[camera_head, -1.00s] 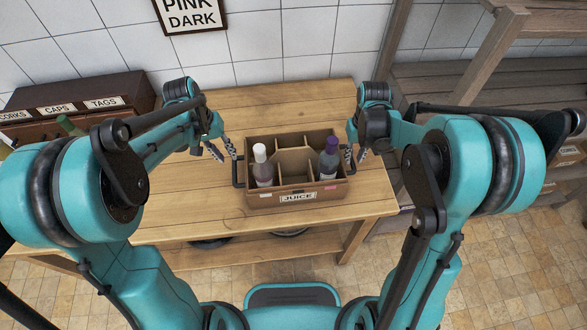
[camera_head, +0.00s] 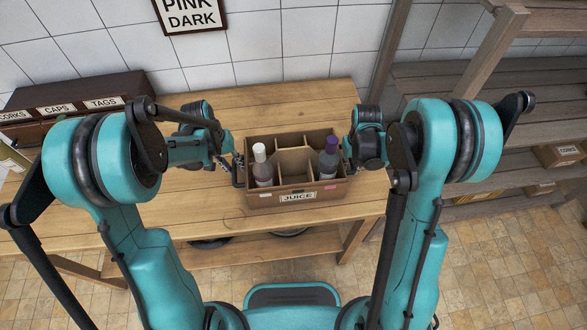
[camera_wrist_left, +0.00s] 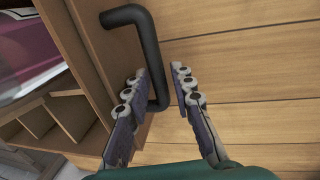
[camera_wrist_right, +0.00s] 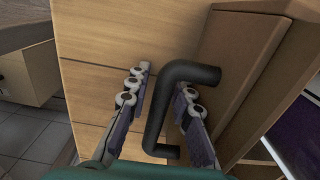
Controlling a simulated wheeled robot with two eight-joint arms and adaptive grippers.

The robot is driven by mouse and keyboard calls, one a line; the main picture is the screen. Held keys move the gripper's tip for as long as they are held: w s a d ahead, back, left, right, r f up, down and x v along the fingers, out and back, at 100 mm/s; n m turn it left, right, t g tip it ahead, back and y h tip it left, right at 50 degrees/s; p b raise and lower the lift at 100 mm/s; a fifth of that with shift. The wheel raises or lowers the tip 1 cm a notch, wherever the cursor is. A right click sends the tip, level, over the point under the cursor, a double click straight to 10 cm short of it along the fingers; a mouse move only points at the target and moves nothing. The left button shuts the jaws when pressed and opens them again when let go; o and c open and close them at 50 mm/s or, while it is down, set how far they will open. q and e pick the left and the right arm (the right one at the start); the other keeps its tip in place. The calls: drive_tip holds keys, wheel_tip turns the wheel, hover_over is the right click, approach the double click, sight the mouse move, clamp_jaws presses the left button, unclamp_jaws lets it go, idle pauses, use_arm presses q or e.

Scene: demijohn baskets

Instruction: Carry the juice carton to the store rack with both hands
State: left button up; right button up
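The juice carton (camera_head: 325,195) is a brown divided box with a JUICE label, standing on the wooden table. It holds a white-capped bottle (camera_head: 262,165) and a purple-capped bottle (camera_head: 328,160); other compartments look empty. My left gripper (camera_head: 236,166) is at the carton's left side. In the left wrist view the open fingers (camera_wrist_left: 160,85) stand either side of the black handle's (camera_wrist_left: 148,45) lower part. My right gripper (camera_wrist_right: 162,88) is open, with the other black handle (camera_wrist_right: 156,125) between its fingers in the right wrist view. In the head view its fingers are mostly hidden behind my arm.
The wooden table (camera_head: 285,98) has free room behind the carton. A dark drawer box labelled CORKS, CAPS, TAGS (camera_head: 75,92) stands at the left. A wooden rack (camera_head: 440,85) with shelves stands at the right, with small boxes (camera_head: 558,154) low on it.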

use_arm(q)
drive_tip(key=shift+f, duration=0.2)
use_arm(e)
drive_tip(key=shift+f, duration=0.2)
use_arm(q)
clamp_jaws()
use_arm(e)
clamp_jaws()
use_arm(q)
drive_tip(key=shift+r, duration=0.1)
use_arm(e)
drive_tip(key=shift+r, duration=0.1)
